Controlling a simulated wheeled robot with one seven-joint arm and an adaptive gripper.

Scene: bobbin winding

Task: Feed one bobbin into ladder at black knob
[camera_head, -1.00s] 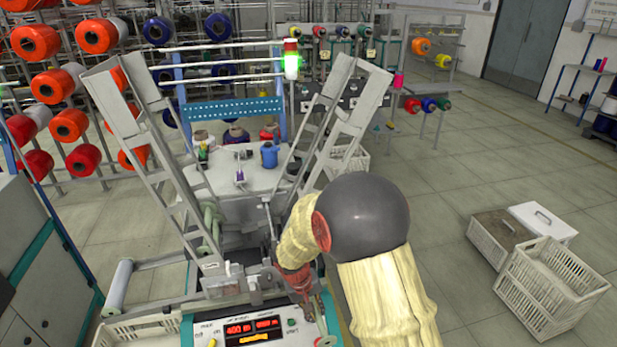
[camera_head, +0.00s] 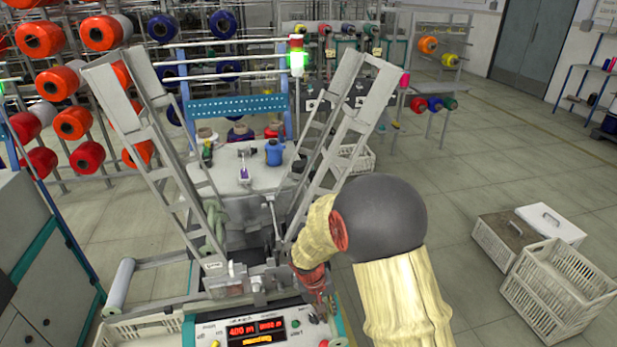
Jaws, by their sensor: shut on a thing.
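My gripper (camera_head: 329,306) hangs at the right end of the machine's control panel (camera_head: 210,328), pointing down. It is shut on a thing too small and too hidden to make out. Two pale metal ladder chutes lean outward above the machine: a left ladder (camera_head: 103,88) and a right ladder (camera_head: 373,103). I cannot make out a loose bobbin or tell which ladder has the black knob.
A white plate on the machine carries a blue spool (camera_head: 273,152). Racks of orange spools (camera_head: 72,123) stand at the left. A white crate (camera_head: 558,292) and a lidded box (camera_head: 550,222) stand on the floor at the right. The floor between them and the machine is clear.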

